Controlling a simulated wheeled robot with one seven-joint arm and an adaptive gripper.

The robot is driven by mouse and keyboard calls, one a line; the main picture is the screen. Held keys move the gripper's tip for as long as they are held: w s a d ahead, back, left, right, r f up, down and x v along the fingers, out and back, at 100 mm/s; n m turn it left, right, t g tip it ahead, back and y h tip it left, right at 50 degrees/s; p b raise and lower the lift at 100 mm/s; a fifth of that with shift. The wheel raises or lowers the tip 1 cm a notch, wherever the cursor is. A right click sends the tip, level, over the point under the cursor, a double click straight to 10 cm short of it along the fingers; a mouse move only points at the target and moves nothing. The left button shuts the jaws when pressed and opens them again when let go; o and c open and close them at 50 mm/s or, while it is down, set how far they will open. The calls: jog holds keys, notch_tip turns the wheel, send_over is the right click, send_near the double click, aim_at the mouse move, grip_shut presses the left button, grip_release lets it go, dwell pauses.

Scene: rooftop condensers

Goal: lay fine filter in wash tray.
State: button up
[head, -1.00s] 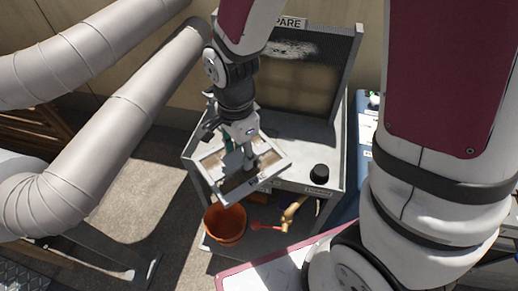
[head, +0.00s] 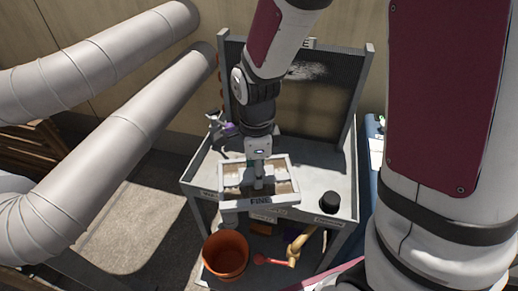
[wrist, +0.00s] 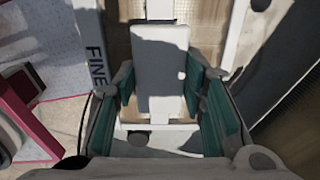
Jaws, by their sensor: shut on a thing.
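The fine filter is a pale rectangular frame (head: 284,199) with the word FINE on its front edge. My gripper (head: 258,182) is shut on the grey block in the filter's middle. In the wrist view, the green-padded fingers of my gripper (wrist: 158,88) stand on both sides of this block (wrist: 160,65), and the filter's labelled edge (wrist: 89,22) shows at left. The filter looks about level over the front left of a grey bench (head: 318,160) with raised edges. I cannot tell whether it touches the bench. No separate wash tray can be told apart; the filter hides the surface beneath.
A black round knob-like thing (head: 330,201) stands at the bench's front right. A dark mesh panel (head: 312,100) rises behind. An orange bucket (head: 226,256) and a red tool (head: 272,261) are below the bench. Large grey ducts (head: 135,125) fill the left. The bench's right side is largely clear.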

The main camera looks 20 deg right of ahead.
jog(key=w+d, duration=0.6)
jog(key=w, duration=0.2)
jog(key=f+b, duration=0.1)
jog(key=f, duration=0.1)
jog(key=f+b, duration=0.1)
jog(key=f, duration=0.1)
jog(key=f+b, duration=0.1)
jog(key=f, duration=0.1)
jog(key=shift+a+f, duration=0.25)
jog(key=shift+f, duration=0.15)
jog(key=shift+w+d+f, duration=0.1)
jog(key=shift+w, duration=0.1)
jog(key=shift+f, duration=0.15)
jog(key=o, duration=1.3)
notch_tip(320, 180, up, 12)
jog(key=p, duration=0.3)
jog(key=shift+r, duration=0.25)
